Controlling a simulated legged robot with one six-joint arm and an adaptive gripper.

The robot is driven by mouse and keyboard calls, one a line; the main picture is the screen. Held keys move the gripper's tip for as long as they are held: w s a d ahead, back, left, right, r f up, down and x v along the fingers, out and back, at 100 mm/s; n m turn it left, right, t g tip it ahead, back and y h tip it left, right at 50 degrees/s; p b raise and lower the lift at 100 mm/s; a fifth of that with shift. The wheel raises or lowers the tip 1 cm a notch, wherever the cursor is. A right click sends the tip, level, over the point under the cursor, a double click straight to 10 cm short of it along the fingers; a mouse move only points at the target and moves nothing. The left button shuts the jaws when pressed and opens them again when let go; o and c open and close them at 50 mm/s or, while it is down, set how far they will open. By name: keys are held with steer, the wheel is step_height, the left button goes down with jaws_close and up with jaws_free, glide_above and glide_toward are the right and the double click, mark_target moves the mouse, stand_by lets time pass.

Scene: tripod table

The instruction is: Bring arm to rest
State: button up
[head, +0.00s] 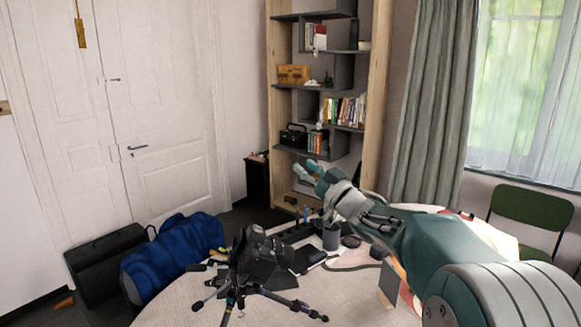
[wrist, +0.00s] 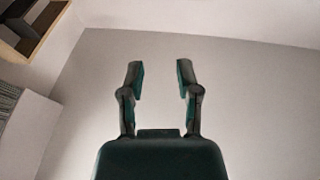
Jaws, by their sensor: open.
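My gripper (head: 314,174) is in the head view, raised above the far part of the round table (head: 180,303) in front of the shelf. In the wrist view my gripper (wrist: 160,80) has its two fingers apart with nothing between them, against a plain wall and ceiling. My arm reaches in from the lower right of the head view. A black tripod (head: 240,270) with a device on top stands on the table, left of the arm and apart from it.
A dark cup (head: 331,236) and several small dark items stand on the table below my gripper. A tall bookshelf (head: 380,90) is behind. A blue bag (head: 172,252) is at the left, a green chair (head: 530,215) at the right. The air around the gripper looks clear.

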steer(key=s+d+f+m+h, duration=0.3)
steer(key=s+d+m+h, duration=0.5)
steer(key=s+d+h, duration=0.4)
steer(key=s+f+g+h, duration=0.1)
steer(key=s+f+g, duration=0.4)
steer(key=s, duration=0.9)
steer(key=s+f+g+h, duration=0.1)
steer(key=s+f+g, duration=0.4)
steer(key=s+f, duration=0.5)
steer(key=s, duration=0.3)
steer(key=shift+s+a+g, duration=0.15)
steer(key=shift+s+g, duration=0.15)
steer(key=shift+s, duration=0.05)
